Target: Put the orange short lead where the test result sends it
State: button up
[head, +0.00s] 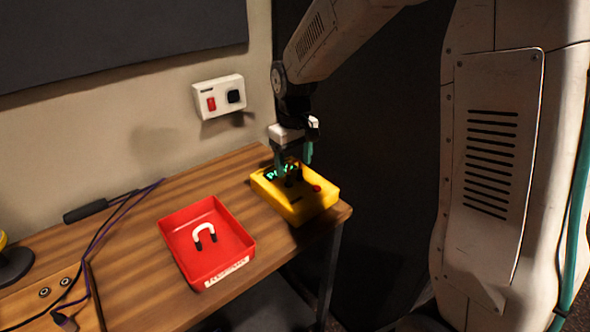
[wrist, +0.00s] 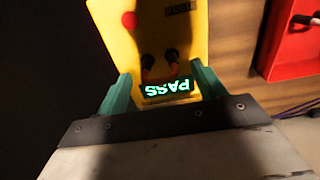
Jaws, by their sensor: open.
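The yellow tester (head: 310,208) stands at the right end of the desk; its display (wrist: 167,88) glows green and reads PASS, upside down in the wrist view. Two dark plugs with orange parts (wrist: 147,75), seemingly the orange short lead, stand at the tester's face beside the display; the rest of the lead is hard to make out. My gripper (head: 294,160) is over the tester, its teal fingers apart on either side of the plugs and display in the wrist view (wrist: 161,74). It is open and holds nothing.
A red tray (head: 230,262) with an unreadable front label holds a white lead (head: 205,233) with dark ends. A wall box (head: 220,97) has a red switch. Cables (head: 100,240) lie at the desk's left. Bare wood separates tray and tester.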

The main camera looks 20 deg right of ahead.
aim_at(294, 165)
jog(key=shift+f, duration=1.65)
jog(key=c, duration=1.4)
jog(key=shift+r, duration=3)
